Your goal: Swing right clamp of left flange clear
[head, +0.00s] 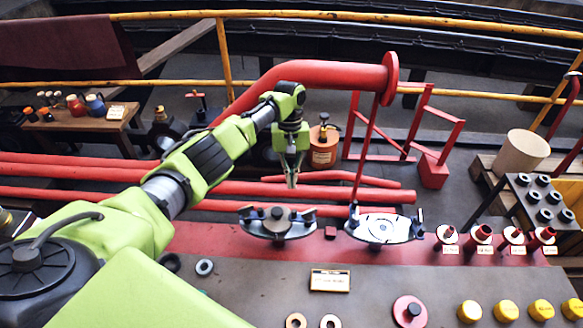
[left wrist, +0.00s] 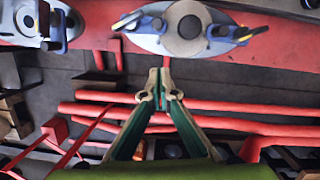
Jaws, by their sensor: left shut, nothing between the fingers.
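The left flange (head: 278,224) is a grey oval plate with a dark round centre on the red pipe bench. It also shows at the top of the left wrist view (left wrist: 184,28). Its right clamp (head: 305,214) sits at the right end of the plate. In the left wrist view, which looks back from the far side, that clamp (left wrist: 130,22) is at the plate's left end. The left clamp (head: 246,212) is at the other end. My left gripper (head: 292,184) is shut and empty, pointing down behind the plate, apart from both clamps. My right gripper is not in view.
A second flange (head: 384,228) with a pale face stands to the right. Red pipes (head: 330,190) run behind the bench, and a large red pipe (head: 330,74) with a flanged end arches above them. Several red-topped fittings (head: 480,236) stand farther right. A label plate (head: 330,280) lies in front.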

